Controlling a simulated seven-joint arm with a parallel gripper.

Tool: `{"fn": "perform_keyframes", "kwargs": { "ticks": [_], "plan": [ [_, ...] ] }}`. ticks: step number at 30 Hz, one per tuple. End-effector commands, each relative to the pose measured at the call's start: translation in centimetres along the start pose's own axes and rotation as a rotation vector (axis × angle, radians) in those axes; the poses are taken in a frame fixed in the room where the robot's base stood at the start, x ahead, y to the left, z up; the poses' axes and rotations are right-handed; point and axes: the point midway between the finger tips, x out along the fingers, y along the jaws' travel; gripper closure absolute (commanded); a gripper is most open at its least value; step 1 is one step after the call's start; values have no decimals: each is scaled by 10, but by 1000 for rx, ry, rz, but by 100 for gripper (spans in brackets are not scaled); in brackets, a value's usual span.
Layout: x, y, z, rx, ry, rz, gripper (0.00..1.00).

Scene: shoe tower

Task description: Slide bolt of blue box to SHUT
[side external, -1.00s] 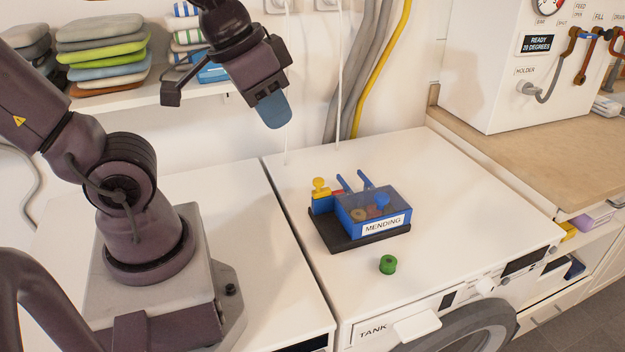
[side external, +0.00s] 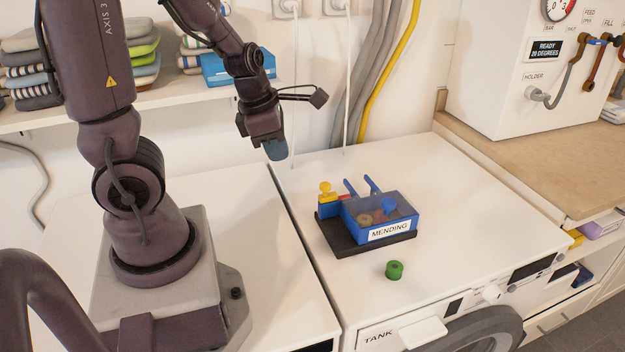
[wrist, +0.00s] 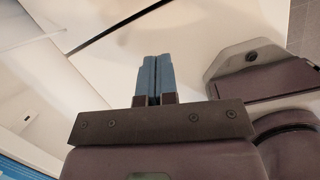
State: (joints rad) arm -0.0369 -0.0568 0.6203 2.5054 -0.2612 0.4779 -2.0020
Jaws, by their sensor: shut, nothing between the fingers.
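The blue box (side external: 376,217) labelled MENDING sits on a black base (side external: 345,247) on the white machine top. Its lid looks clear, with several small items visible inside. A yellow knob (side external: 325,187) stands at its left end beside a red and yellow piece (side external: 345,197), which looks like the bolt; I cannot tell its exact position. Two blue prongs (side external: 362,186) rise behind the box. My gripper (side external: 275,151) is up and to the left of the box, apart from it, fingers pointing down. In the wrist view its blue fingers (wrist: 155,80) are together and empty.
White cords (side external: 348,90) hang down the wall behind. A shelf (side external: 190,104) with folded cloths is at the back left. The machine top right of the box is clear.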

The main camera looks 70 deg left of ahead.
Motion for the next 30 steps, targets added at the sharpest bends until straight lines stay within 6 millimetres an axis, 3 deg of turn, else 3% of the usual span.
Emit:
{"fn": "perform_keyframes", "kwargs": {
  "ticks": [3, 9, 23, 30],
  "plan": [
    [0, 5, 2, -202, -21, 24, 100],
    [-1, 8, 4, -384, -38, 39, 100],
    [0, 8, 4, -413, -38, 37, 100],
    [14, 8, 5, -413, -35, 33, 100]
  ]
}}
